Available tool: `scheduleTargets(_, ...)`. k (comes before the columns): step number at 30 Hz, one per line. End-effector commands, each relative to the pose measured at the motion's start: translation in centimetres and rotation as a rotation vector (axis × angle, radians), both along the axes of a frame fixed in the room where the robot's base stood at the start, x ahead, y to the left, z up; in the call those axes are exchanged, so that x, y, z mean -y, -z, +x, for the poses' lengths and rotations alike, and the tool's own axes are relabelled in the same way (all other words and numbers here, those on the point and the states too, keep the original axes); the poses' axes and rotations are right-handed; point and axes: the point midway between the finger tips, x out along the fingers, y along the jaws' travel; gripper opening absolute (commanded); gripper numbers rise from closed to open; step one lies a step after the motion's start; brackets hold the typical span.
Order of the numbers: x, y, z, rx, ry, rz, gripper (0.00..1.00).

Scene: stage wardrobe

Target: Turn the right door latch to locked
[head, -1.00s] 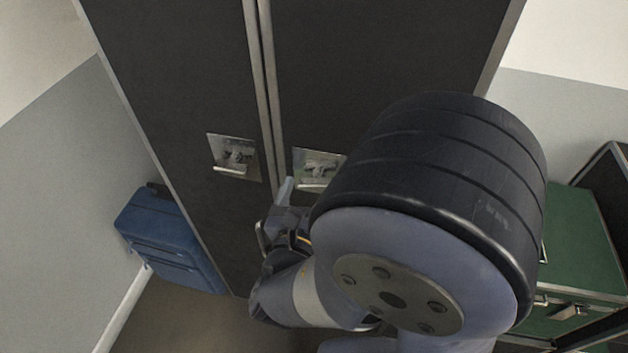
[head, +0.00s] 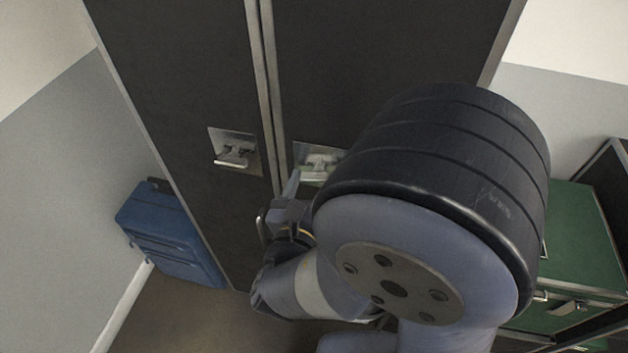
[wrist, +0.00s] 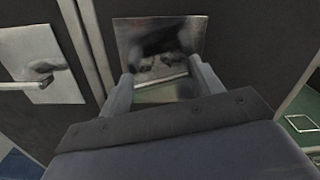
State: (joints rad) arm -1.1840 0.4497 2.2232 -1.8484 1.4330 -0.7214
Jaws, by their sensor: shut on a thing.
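The right door latch (head: 322,160) is a metal plate with a bar handle on the right dark door, partly hidden by my arm in the head view. In the wrist view its plate (wrist: 160,32) is straight ahead, and its handle bar (wrist: 161,79) lies nearly level, slightly tilted, between my two fingers. My gripper (wrist: 160,76) is shut on this handle, one finger at each end. In the head view only one fingertip of my gripper shows clearly, just below the latch plate.
The left door latch (head: 233,151) sits close by on the left door (head: 180,75), across the metal door edges. A blue suitcase (head: 165,230) stands on the floor at left. A green case (head: 585,235) stands at right.

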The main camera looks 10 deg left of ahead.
Motion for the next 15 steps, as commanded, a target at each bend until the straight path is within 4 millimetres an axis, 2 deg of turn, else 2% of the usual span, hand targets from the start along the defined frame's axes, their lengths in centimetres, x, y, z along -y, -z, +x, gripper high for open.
scheduleTargets(9,0.07,0.35,0.0,0.019,0.001,0.229,0.39)
scheduleTargets(15,0.09,0.03,0.0,0.024,0.001,0.289,0.39)
